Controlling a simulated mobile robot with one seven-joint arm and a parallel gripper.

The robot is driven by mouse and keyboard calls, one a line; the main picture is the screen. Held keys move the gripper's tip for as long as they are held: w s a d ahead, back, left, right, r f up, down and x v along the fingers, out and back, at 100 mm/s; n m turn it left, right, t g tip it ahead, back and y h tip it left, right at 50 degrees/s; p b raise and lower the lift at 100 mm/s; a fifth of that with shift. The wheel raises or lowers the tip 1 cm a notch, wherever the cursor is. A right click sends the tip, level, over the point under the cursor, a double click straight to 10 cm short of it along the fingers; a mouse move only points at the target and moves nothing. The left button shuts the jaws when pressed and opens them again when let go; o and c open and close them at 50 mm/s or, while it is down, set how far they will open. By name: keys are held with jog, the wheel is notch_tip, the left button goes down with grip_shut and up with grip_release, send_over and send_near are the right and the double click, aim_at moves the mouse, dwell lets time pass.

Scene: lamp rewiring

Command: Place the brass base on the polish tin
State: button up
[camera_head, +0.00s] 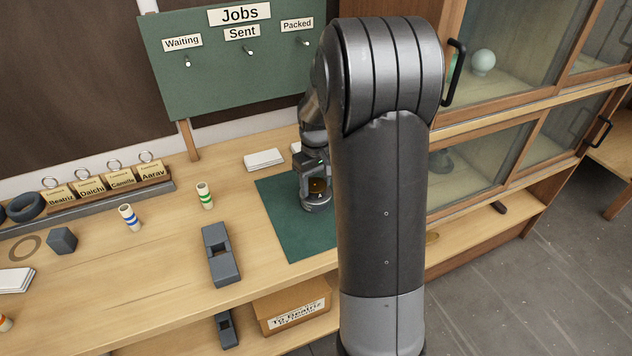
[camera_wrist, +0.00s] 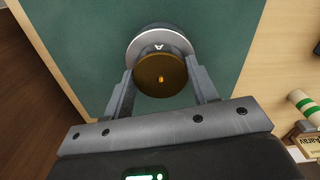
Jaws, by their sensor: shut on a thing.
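The brass base (camera_wrist: 161,76) is a round brass disc with a small bright stud at its middle, held between the two fingers of my gripper (camera_wrist: 160,68) in the wrist view. Behind it is a round dark tin (camera_wrist: 158,32) with a pale rim and a white letter A, partly covered by the disc; I take it for the polish tin. In the head view the brass base (camera_head: 317,186) shows small at my gripper, just over the tin (camera_head: 317,207) on the green mat. I cannot tell whether the base touches the tin.
The green mat (camera_head: 285,237) is mostly bare around the tin. A grey block-shaped tool (camera_head: 220,255) and a green-striped roll (camera_head: 205,195) stand to the left. White cards (camera_head: 263,159) lie behind. My arm hides the mat's right part.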

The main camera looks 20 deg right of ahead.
aim_at(316, 185)
jog(key=o, duration=1.2)
jog(key=shift+f, duration=0.15)
notch_tip(316, 185, up, 11)
jog(key=s+a+r+m+t, duration=0.1)
jog(key=s+a+r, duration=0.3)
jog(key=s, duration=0.2)
jog(key=s+a+r+t, duration=0.2)
jog(key=s+a+r, duration=0.1)
jog(key=s+r, duration=0.15)
jog(key=s+a+t, duration=0.1)
jog(key=s, duration=0.3)
jog(key=s+a+f, duration=0.1)
jog(key=s+a, duration=0.1)
jog(key=s, duration=0.3)
jog(key=s+a+m+t, duration=0.1)
jog(key=s+a, duration=0.1)
jog(key=s, duration=0.3)
jog(key=shift+s+f+t, duration=0.2)
jog(key=shift+t, duration=0.1)
